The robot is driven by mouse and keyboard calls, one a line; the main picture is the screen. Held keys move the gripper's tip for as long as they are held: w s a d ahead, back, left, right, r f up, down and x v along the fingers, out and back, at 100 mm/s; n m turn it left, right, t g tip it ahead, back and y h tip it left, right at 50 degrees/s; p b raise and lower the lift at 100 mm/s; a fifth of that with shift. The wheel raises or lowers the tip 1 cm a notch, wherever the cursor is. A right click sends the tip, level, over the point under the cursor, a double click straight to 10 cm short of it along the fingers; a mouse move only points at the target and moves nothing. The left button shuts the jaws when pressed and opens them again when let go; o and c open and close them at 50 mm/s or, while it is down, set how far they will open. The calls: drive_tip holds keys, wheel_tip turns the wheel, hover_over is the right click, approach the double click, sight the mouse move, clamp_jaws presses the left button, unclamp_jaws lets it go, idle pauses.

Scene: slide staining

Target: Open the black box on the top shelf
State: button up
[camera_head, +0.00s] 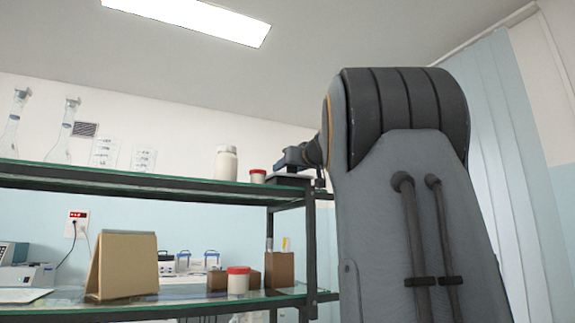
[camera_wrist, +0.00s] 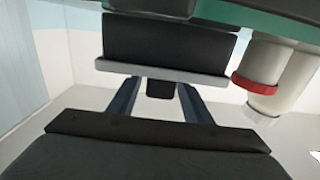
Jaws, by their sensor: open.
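The black box (camera_head: 290,180) sits at the right end of the top shelf in the head view, small and partly hidden by my gripper. In the wrist view, which looks upside down, the box shows as a dark block (camera_wrist: 155,38) with a pale grey edge strip (camera_wrist: 160,70). It looks closed, but its lid is hard to make out. My gripper (camera_wrist: 160,92) is open, its two fingers spread apart and reaching up to the pale strip. I cannot tell whether they touch it. In the head view my gripper (camera_head: 300,157) is just above the box.
A red-capped jar (camera_head: 257,176) and a white bottle (camera_head: 227,163) stand left of the box on the glass top shelf (camera_head: 130,181). The red-capped jar is close beside the box in the wrist view (camera_wrist: 270,58). The lower shelf holds a brown folder (camera_head: 125,265) and another red-capped jar (camera_head: 238,281).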

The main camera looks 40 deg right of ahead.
drive_tip(key=shift+w+d, duration=0.15)
drive_tip(key=shift+w, duration=0.4)
clamp_jaws()
drive_tip(key=shift+s+d+r+p, duration=0.1)
drive_tip(key=shift+p, duration=0.3)
